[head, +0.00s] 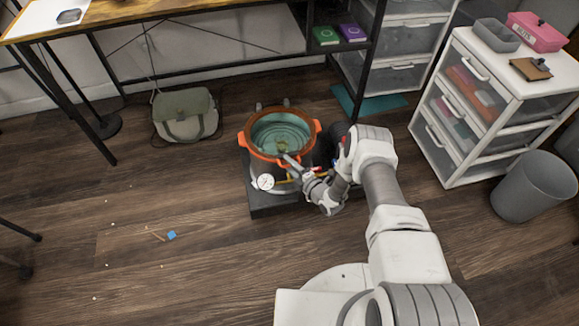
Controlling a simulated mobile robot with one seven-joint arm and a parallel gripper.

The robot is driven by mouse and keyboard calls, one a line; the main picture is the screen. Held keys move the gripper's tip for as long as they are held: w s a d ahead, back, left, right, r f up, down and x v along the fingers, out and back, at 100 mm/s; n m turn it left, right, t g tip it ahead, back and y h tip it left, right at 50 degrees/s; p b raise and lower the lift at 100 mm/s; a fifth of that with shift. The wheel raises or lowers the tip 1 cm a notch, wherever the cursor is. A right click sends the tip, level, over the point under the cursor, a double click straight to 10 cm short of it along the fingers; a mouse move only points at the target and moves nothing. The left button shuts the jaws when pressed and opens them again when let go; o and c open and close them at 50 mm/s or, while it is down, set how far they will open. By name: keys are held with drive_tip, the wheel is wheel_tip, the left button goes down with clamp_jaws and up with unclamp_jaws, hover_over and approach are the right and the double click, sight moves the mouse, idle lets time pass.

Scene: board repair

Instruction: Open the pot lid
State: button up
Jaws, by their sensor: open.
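The pot (302,160) is a metal vessel with a round white gauge (265,182) on its front. It stands upright on a dark base on the floor. Its lid (268,140) looks teal and glassy inside an orange rim with side handles, and appears seated on the pot. A small yellowish part, perhaps a knob, shows near the middle of the lid. My gripper (290,162) is open at the front right edge of the pot, angled toward the lid. I cannot tell whether it touches the lid. My wrist hides the lower right of the pot.
The dark base (262,206) sticks out below the pot. A grey-green bag (184,112) lies to the left, under a desk (120,12). A white drawer unit (440,150) and a grey bin (535,190) stand at the right. Small scraps lie on the open floor at left.

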clamp_jaws()
idle(1.4)
